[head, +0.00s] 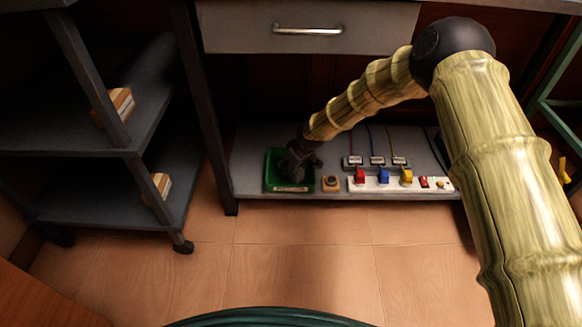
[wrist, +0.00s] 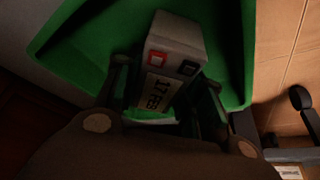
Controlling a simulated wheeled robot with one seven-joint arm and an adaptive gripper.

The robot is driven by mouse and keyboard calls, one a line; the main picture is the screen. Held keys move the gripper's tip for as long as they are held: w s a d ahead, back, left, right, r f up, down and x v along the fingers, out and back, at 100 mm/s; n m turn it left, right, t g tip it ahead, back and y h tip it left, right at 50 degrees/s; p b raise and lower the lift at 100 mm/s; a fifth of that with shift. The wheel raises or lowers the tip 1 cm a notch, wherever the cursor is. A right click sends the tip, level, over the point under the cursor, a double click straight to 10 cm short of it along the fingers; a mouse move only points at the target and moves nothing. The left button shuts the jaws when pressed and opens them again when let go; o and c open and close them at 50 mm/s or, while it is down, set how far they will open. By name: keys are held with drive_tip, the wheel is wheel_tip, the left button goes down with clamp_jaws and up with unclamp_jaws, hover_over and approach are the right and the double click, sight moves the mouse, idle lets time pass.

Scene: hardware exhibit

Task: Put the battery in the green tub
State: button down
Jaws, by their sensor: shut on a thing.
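The green tub (head: 274,158) stands at the left end of the low grey shelf under the drawer. My gripper (head: 295,172) reaches down at the tub in the head view. In the wrist view, the battery (wrist: 174,38) is a grey block with red and black squares on its end and a label on its side. My gripper (wrist: 168,100) is shut on it, with a finger at each side. The battery is over or inside the green tub (wrist: 90,55); I cannot tell whether it touches the floor of the tub. In the head view my gripper hides the battery.
A small brown block with a dark top (head: 331,183) stands just right of the tub. A white strip (head: 385,186) with red, blue and yellow parts lies farther right, with cables behind. A shelf rack (head: 105,208) stands left. Open floor lies in front.

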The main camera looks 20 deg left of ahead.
drive_tip(key=shift+f, duration=0.3)
drive_tip(key=c, duration=0.8)
unclamp_jaws()
